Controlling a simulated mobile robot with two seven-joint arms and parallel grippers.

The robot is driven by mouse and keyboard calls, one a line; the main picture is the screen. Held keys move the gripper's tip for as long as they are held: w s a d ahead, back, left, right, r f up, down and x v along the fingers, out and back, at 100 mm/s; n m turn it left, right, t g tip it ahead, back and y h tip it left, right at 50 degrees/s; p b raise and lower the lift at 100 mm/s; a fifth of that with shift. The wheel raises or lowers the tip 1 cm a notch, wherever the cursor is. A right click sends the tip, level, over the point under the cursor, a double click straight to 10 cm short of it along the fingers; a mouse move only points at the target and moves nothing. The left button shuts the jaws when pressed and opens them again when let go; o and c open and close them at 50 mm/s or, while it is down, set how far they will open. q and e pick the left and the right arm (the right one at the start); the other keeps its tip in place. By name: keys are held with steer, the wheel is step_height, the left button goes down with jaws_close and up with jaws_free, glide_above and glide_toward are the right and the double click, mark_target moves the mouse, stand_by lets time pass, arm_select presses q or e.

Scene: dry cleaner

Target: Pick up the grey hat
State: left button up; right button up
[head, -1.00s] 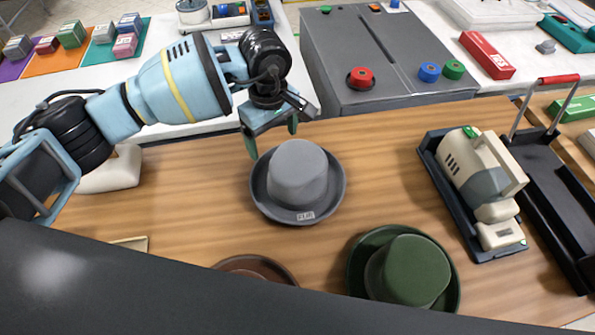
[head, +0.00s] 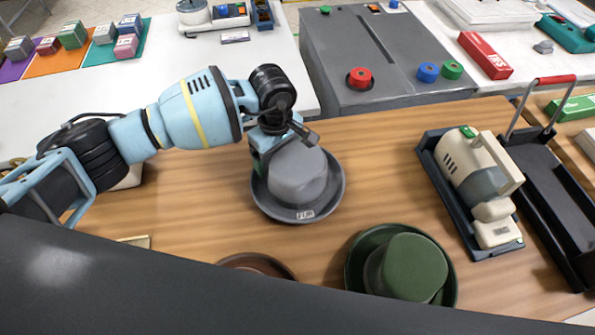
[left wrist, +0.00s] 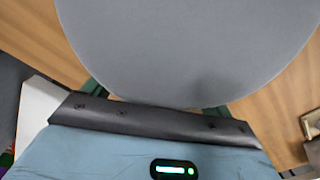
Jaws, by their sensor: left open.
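The grey hat (head: 299,183) lies brim down on the wooden table, with a small label on its front brim. In the left wrist view its grey crown (left wrist: 190,45) fills the upper middle, close to the camera. My left gripper (head: 277,165) is at the far left side of the crown, pointing down. Its green fingers show in part on either side of the crown in the left wrist view (left wrist: 155,103). The jaws are open; the fingertips are hidden by the hat, and I cannot tell whether they touch it. My right gripper is not in view.
A green hat (head: 413,268) and a partly hidden brown hat (head: 258,264) lie nearer. A cream handheld device (head: 480,175) sits in a dark tray at the right. A grey machine with coloured buttons (head: 390,60) stands behind.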

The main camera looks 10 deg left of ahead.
arm_select(q)
steer(key=c, duration=1.7)
step_height(320, 180, up, 10)
steer(key=shift+r, duration=0.15)
